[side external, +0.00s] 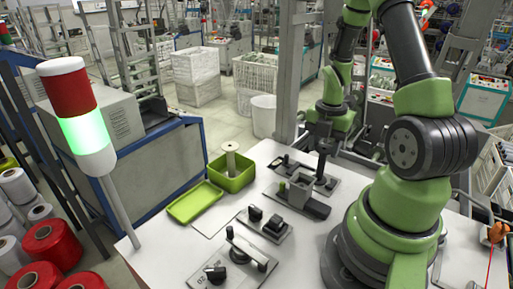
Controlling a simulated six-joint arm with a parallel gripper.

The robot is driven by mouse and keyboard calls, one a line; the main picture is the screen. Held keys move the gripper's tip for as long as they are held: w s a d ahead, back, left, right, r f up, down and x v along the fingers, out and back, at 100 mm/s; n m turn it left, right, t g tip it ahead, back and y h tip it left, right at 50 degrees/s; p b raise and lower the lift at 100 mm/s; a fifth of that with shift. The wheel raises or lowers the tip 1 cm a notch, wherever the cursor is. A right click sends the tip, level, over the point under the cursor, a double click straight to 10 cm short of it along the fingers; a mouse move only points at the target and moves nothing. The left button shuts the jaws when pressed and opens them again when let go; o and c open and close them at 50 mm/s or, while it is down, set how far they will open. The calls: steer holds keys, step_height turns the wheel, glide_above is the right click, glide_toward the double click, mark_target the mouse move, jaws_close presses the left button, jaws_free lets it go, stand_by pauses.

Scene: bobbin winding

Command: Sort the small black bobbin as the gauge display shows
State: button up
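My gripper (324,168) points down over the gauge-like fixture with a grey block (300,189) on the white table. It is small and dark here, and I cannot make out its fingers or anything between them. I cannot pick out the small black bobbin for sure; it may be hidden at the gripper or among the dark fixture parts. I see no readable gauge display.
A plate with black knobs (265,224) and another with a bar handle and a knob (233,262) lie on the white table (150,262) towards the front. Large red spools (50,243) stand at the lower left. Bare tabletop shows left of the plates.

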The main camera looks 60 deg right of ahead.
steer(key=shift+c, duration=0.9)
steer(key=shift+r, duration=2.5)
